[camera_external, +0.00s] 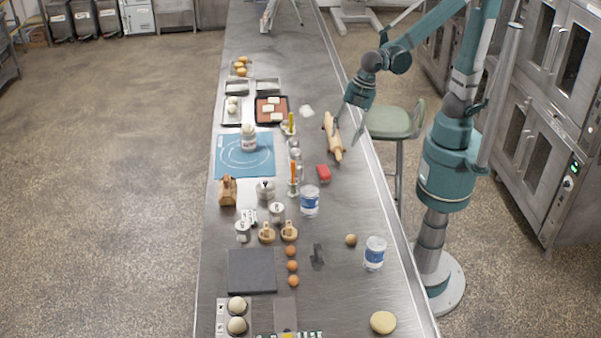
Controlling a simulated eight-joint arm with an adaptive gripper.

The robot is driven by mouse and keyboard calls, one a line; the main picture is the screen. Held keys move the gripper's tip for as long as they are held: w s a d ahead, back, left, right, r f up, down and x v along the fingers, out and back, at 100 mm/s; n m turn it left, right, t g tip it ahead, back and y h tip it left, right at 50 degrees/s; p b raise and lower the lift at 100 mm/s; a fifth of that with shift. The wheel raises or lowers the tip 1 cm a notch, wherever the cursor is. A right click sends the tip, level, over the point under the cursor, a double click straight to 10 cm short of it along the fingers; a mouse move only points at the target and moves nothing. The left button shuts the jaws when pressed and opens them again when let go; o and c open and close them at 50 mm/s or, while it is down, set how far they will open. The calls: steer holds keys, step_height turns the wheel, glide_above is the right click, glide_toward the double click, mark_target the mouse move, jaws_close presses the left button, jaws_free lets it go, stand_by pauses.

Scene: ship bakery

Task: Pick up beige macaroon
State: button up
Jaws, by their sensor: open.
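A round, flattened beige piece (383,322) lies on the steel counter near its front right; it may be the beige macaroon, but its details are too small to be sure. A smaller brown-beige round piece (351,240) lies farther back, left of a white and blue tub. My gripper (351,117) is open above the counter's right edge, near the far end of the rolling pin. It is well away from both round pieces and appears empty.
White and blue tubs (374,254) (310,201) stand on the counter. Several brown eggs (292,266) lie beside a dark slab (251,271). The front right counter is mostly clear.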

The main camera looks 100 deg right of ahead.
steer(key=w+a+f+n+g+p, duration=0.1)
steer(key=w+a+f+n, duration=0.1)
steer(key=a+f+n, duration=0.35)
steer(key=w+a+f+n+g, duration=0.1)
steer(key=a+f+n, duration=0.1)
steer(key=a, duration=0.7)
steer(key=n+g+h, duration=0.1)
steer(key=n, duration=0.6)
glide_above(352, 236)
steer(key=f, duration=0.7)
steer(key=f+p, duration=0.1)
steer(key=f, duration=0.3)
steer(key=shift+w+d, duration=0.15)
steer(key=shift+d, duration=0.15)
steer(key=shift+a+f, duration=0.3)
steer(key=shift+f, duration=0.05)
steer(key=shift+f, duration=1.25)
steer(key=shift+f, duration=0.1)
steer(key=shift+f+p, duration=0.6)
steer(key=shift+f, duration=1.9)
